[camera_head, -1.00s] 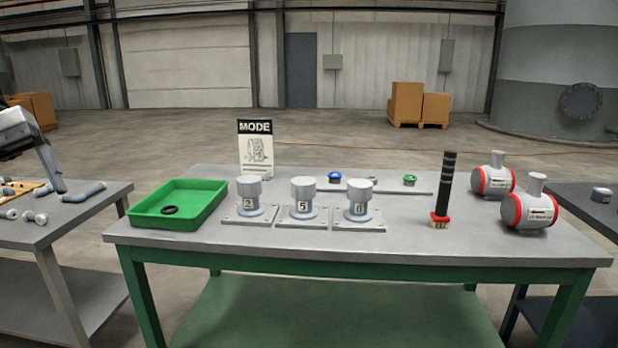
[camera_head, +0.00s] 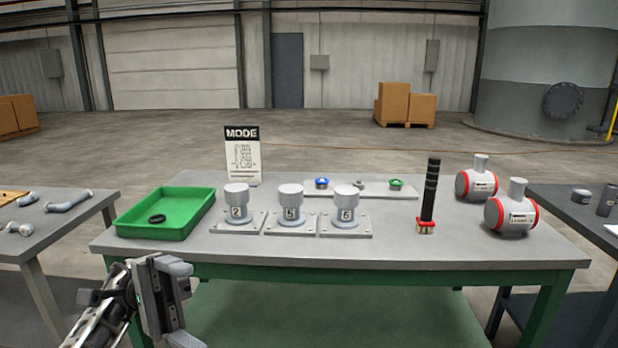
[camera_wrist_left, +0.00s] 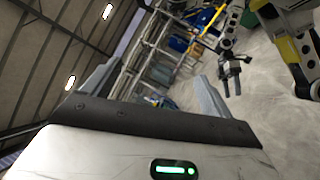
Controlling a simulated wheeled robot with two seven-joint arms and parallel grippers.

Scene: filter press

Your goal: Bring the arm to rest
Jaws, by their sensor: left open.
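My left gripper (camera_head: 180,300) is in the head view at the lower left, in front of the green-legged table's front edge. It is open and holds nothing. In the left wrist view its two fingers (camera_wrist_left: 150,85) stand apart with nothing between them. That view looks across the hall, with parts of an arm and another gripper at the upper right. I cannot tell for sure what that gripper belongs to. My right gripper does not show in the head view.
The table (camera_head: 270,248) holds a green tray (camera_head: 135,228) with a black ring (camera_head: 157,219), three numbered pedestals (camera_head: 291,215), a MODE sign (camera_head: 242,155), a black-handled brush (camera_head: 430,195) and two red-banded grey vessels (camera_head: 511,212). Side tables stand left (camera_head: 60,228) and right (camera_head: 560,205).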

